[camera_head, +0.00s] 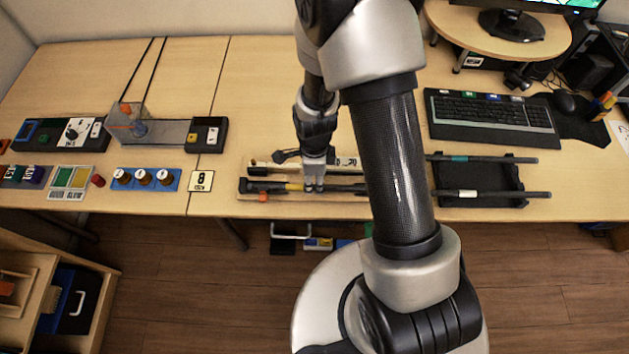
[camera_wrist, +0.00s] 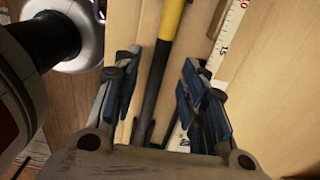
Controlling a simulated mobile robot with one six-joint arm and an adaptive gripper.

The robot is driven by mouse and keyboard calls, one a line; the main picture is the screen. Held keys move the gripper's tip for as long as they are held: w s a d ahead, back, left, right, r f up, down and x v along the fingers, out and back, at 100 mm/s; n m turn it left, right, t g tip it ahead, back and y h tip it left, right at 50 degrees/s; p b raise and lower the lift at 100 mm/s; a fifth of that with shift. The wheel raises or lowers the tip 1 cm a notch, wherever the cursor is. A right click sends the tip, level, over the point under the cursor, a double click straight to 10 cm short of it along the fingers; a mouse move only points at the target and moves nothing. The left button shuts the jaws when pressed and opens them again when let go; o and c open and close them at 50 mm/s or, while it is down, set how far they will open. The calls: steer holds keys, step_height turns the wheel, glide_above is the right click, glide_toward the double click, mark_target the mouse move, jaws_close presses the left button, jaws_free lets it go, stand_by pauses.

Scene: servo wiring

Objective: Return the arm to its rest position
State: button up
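My arm reaches down over the table (camera_head: 265,80) in the head view. My gripper (camera_head: 313,186) is low over a black and yellow rod (camera_head: 272,187) near the table's front edge. In the wrist view my gripper (camera_wrist: 163,100) has its blue-padded fingers spread wide apart. The black and yellow rod (camera_wrist: 164,65) runs between them, with gaps on both sides. The fingers do not close on it. My arm hides part of the rod and the table's middle.
A black rack (camera_head: 480,184) with rods lies to the right, below a keyboard (camera_head: 492,120). To the left are a number 8 card (camera_head: 202,181), a blue block with knobs (camera_head: 146,179) and a clear box device (camera_head: 130,122). A ruler (camera_wrist: 226,35) lies beside the rod.

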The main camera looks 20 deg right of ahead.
step_height(320, 180, up, 9)
stand_by(0.3)
steer(key=shift+r, duration=0.15)
steer(key=s+d+r+n+t, duration=0.1)
steer(key=s+r+n, duration=0.2)
steer(key=r+n, duration=0.35)
steer(key=s+r+n+t, duration=0.15)
steer(key=r+n, duration=0.25)
steer(key=r, duration=0.6)
steer(key=s+r+n+t, duration=0.2)
steer(key=s+r+n, duration=0.5)
steer(key=s+n, duration=0.4)
steer(key=shift+d+r, duration=0.35)
steer(key=shift+c, duration=0.4)
